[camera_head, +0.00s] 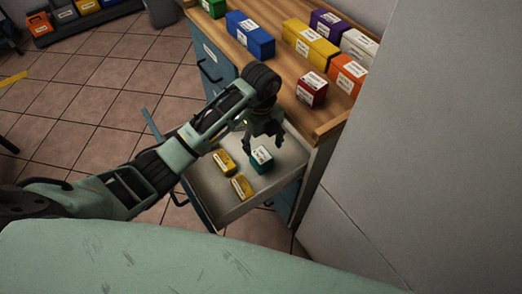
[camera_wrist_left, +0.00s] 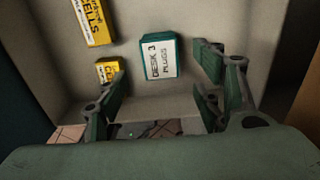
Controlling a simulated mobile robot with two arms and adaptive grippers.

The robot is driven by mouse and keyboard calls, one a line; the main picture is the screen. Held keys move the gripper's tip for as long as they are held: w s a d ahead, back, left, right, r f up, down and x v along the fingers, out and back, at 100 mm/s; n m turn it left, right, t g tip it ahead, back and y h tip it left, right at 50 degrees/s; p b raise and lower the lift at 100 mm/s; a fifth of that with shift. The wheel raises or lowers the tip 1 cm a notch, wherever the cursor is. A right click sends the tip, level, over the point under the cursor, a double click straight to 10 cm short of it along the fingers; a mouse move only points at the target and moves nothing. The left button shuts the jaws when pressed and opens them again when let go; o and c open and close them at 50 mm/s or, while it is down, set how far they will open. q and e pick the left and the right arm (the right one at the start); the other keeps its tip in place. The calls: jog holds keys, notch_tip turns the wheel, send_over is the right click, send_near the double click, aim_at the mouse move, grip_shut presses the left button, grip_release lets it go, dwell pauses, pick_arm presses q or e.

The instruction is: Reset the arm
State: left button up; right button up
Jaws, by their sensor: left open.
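My left gripper (camera_head: 264,143) hangs over the open drawer (camera_head: 245,206), just behind a teal box with a white label (camera_head: 262,158). In the left wrist view the fingers of my left gripper (camera_wrist_left: 162,92) are spread apart with nothing held between them. The teal box (camera_wrist_left: 161,56) lies beyond the fingertips, and its label reads "DESK 3 PLUGS". Two yellow boxes lie in the drawer to its left, one farther back (camera_head: 224,162) and one nearer the front (camera_head: 242,187). My right gripper is not in view.
The wooden cabinet top (camera_head: 277,77) above the drawer holds several boxes, including a blue one (camera_head: 250,35), a long yellow one (camera_head: 311,43) and a dark red one (camera_head: 312,90). A grey wall panel (camera_head: 420,150) stands at right. Tiled floor (camera_head: 110,85) is open at left.

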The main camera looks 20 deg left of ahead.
pick_arm(q)
jog(key=shift+r, duration=1.05)
